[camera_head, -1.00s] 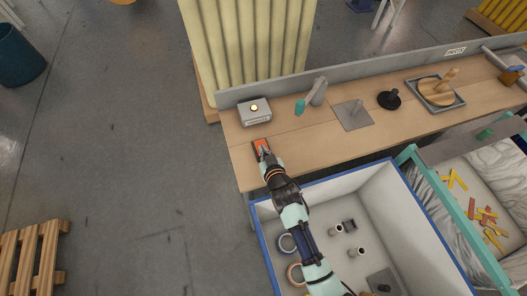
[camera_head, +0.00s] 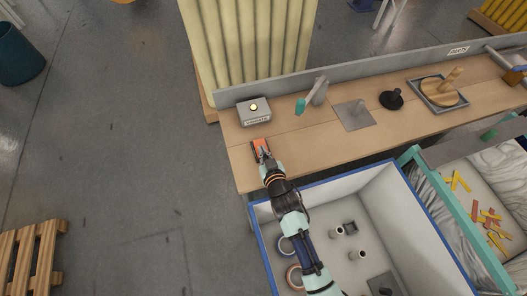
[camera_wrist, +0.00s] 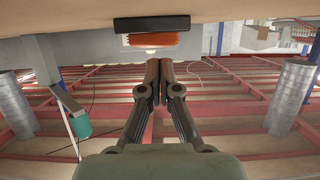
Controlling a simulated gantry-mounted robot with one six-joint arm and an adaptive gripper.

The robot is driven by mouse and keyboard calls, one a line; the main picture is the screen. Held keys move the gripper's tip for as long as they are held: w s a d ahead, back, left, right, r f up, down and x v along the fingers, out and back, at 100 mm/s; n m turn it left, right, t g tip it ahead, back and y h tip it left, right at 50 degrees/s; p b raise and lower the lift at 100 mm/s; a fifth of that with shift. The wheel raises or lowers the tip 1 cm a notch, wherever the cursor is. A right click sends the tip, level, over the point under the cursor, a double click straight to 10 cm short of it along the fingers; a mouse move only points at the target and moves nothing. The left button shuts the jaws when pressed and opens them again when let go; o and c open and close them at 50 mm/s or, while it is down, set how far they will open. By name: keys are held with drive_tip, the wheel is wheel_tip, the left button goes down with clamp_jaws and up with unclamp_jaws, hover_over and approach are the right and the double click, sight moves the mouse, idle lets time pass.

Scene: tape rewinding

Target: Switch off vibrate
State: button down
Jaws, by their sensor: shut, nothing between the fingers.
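The grey vibrate box (camera_head: 253,111) stands at the left end of the wooden bench in the head view, with a round yellowish button (camera_head: 253,107) on top and a label on its front. My gripper (camera_head: 264,157) is low over the bench's front left part, in front of the box and apart from it. In the wrist view its two fingers (camera_wrist: 160,64) are together and empty. An orange and black item (camera_head: 259,146) lies at the fingertips; it also shows in the wrist view (camera_wrist: 152,40). I cannot tell whether the fingers touch it.
The bench (camera_head: 300,147) is clear right of my gripper. A grey post with a teal part (camera_head: 318,92), a grey plate (camera_head: 353,114) and a black round stand (camera_head: 391,98) stand further right. A blue-rimmed white bin (camera_head: 341,184) sits in front. A grey back rail (camera_head: 300,87) runs behind.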

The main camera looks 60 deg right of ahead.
drive_tip(key=shift+r, duration=0.35)
drive_tip(key=r+p, duration=0.4)
drive_tip(key=p, duration=0.1)
drive_tip(key=shift+s+a+r, duration=0.15)
drive_tip(key=shift+a+r, duration=0.05)
drive_tip(key=shift+r, duration=0.15)
drive_tip(key=s+a+b, duration=0.1)
drive_tip(key=s+a, duration=0.5)
drive_tip(key=a, duration=0.1)
drive_tip(key=shift+s+a, duration=0.25)
drive_tip(key=shift+s, duration=0.15)
